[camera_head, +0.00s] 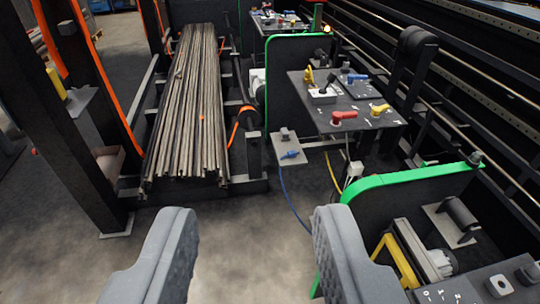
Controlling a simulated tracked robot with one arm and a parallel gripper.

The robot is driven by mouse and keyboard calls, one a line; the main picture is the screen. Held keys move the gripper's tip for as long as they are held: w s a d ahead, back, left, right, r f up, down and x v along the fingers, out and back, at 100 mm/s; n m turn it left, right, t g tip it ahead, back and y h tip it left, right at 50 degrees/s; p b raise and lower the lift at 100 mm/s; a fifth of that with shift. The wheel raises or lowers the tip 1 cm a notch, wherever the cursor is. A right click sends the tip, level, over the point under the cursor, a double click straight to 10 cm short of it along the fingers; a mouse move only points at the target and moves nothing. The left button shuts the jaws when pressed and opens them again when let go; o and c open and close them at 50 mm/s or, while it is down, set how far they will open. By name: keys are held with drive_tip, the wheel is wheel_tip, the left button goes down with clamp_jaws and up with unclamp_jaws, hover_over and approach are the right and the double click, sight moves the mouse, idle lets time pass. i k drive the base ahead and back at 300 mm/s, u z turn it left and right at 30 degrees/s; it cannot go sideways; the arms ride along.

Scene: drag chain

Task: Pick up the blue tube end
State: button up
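A small blue piece (290,155) lies on a small grey plate (300,148) near the middle of the view; it looks like the blue tube end, but it is too small to be sure. A thin blue tube (286,190) hangs below the plate and curves down to the floor. My gripper (253,212) is in the foreground, its two grey padded fingers wide apart with only floor between them. The blue piece is well beyond the fingertips, slightly right of the middle of the gap.
A rack of long metal bars (190,105) stands ahead on the left. A dark table (350,105) with red and yellow handles is beyond the plate. A green-edged panel (410,182) and a bench with parts are close on the right. Grey floor (250,250) is clear between.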

sight(292, 154)
drive_tip(key=u, duration=1.25)
drive_tip(key=i, duration=2.45)
drive_tip(key=z, duration=3.2)
drive_tip(key=i, duration=1)
drive_tip(key=z, duration=0.1)
